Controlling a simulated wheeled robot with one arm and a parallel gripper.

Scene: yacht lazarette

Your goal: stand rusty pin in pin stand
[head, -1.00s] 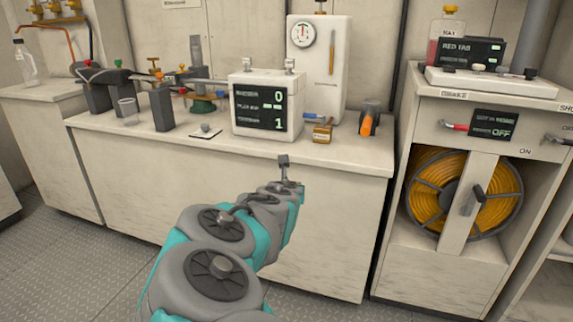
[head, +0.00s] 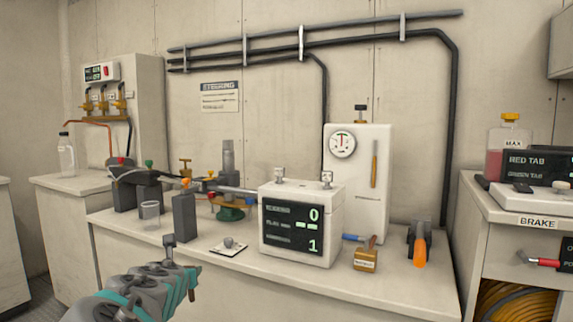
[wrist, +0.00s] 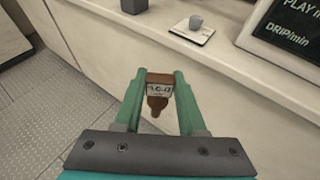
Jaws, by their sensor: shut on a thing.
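My gripper (head: 188,280) is at the front edge of the bench, left of centre in the head view. In the wrist view my gripper (wrist: 160,76) is shut on the rusty pin (wrist: 157,104), a brown piece with a pale marked label and a narrower rounded end. The rusty pin (head: 194,284) shows only as a small brown bit in the head view. A small grey cup-like piece on a white plate (head: 236,251), perhaps the pin stand, lies on the bench beyond my gripper. That plate is also in the wrist view (wrist: 181,34), apart from the pin.
A white display box (head: 300,228) stands right of the plate. A dark grey block (head: 185,218) and a clear cup (head: 149,214) stand left of it. An amber padlock-like box (head: 366,261) and an orange-handled tool (head: 420,250) are farther right. The bench front strip is clear.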

